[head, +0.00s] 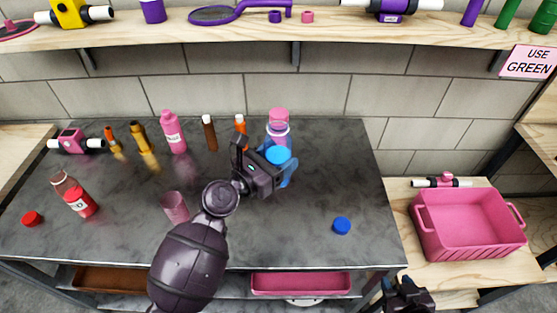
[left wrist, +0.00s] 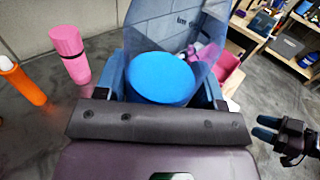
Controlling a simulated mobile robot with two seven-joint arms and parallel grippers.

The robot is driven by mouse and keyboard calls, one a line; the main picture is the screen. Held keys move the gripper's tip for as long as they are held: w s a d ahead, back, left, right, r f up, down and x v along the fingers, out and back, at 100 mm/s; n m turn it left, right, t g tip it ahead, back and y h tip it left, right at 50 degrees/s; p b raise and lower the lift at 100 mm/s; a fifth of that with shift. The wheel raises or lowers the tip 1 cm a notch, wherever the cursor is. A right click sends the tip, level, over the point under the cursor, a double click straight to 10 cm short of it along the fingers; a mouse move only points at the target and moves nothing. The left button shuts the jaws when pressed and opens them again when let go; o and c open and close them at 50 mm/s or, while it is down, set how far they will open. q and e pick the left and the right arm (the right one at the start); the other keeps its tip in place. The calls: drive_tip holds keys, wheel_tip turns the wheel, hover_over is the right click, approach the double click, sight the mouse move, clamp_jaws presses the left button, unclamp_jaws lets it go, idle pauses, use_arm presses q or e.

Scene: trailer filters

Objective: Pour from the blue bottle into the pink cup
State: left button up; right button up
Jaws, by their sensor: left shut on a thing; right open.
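My left gripper (head: 280,172) is shut around the blue bottle (head: 278,155) near the back middle of the dark table. In the left wrist view the bottle's blue disc (left wrist: 160,80) shows between the fingers, with a clear bluish part beyond it. The bottle looks roughly upright; its lower part is hidden. The pink cup (head: 174,206) stands left of the gripper, beside my left forearm. A blue cap (head: 342,226) lies on the table to the right. My right gripper (head: 405,297) is at the bottom edge, right of the table; it also shows open and empty in the left wrist view (left wrist: 272,135).
A pink bottle (head: 278,115) stands right behind the held bottle. Several bottles line the back left. A red bottle (head: 78,200) and red cap (head: 32,218) are at the left. A pink tub (head: 465,226) stands on the right bench. The table's front right is mostly clear.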

use_arm(q)
drive_tip(key=shift+r, duration=0.75)
